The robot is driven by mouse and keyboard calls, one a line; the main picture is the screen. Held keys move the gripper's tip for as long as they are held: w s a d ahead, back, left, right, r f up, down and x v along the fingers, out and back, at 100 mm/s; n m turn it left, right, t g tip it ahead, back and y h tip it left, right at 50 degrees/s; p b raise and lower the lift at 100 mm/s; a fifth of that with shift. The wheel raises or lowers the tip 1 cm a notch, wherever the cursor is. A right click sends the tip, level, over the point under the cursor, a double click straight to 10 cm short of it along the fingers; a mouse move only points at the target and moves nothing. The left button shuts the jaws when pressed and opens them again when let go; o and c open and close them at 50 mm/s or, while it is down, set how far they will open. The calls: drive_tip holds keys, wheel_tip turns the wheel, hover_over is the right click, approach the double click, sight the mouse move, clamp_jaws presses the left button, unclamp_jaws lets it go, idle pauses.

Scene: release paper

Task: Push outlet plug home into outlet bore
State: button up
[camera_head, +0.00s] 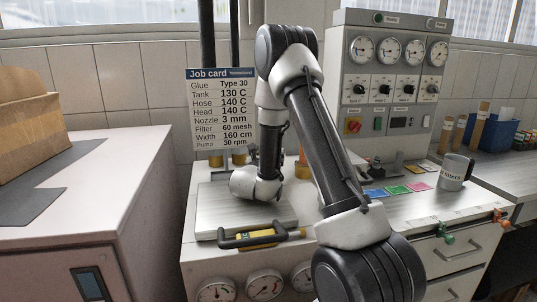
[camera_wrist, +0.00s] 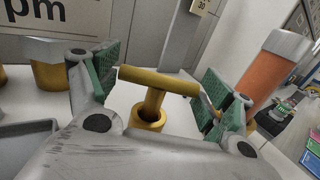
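The outlet plug (camera_wrist: 158,84) is a brass T-handle in the wrist view. Its crossbar lies roughly level and its stem, slightly tilted, runs down into the outlet bore (camera_wrist: 147,122), a short brass collar with a dark opening. How deep the stem sits is hard to tell. My gripper (camera_wrist: 160,85) has its green-padded fingers spread, one beyond each end of the crossbar. The pads look very close to the bar ends; contact cannot be made out. In the head view my arm hides the plug and the gripper's fingertips.
Another brass fitting (camera_wrist: 48,75) stands left of the bore, and an orange cylinder (camera_wrist: 270,65) with a grey cap stands to the right. The job card (camera_head: 222,110) is behind. A metal lid with a black handle (camera_head: 250,238) lies in front; a mug (camera_head: 455,172) is far right.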

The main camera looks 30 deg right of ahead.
drive_tip(key=o, duration=0.4)
drive_tip(key=shift+r, duration=0.1)
wheel_tip(320, 180, up, 10)
drive_tip(key=shift+f, duration=0.1)
idle(0.7)
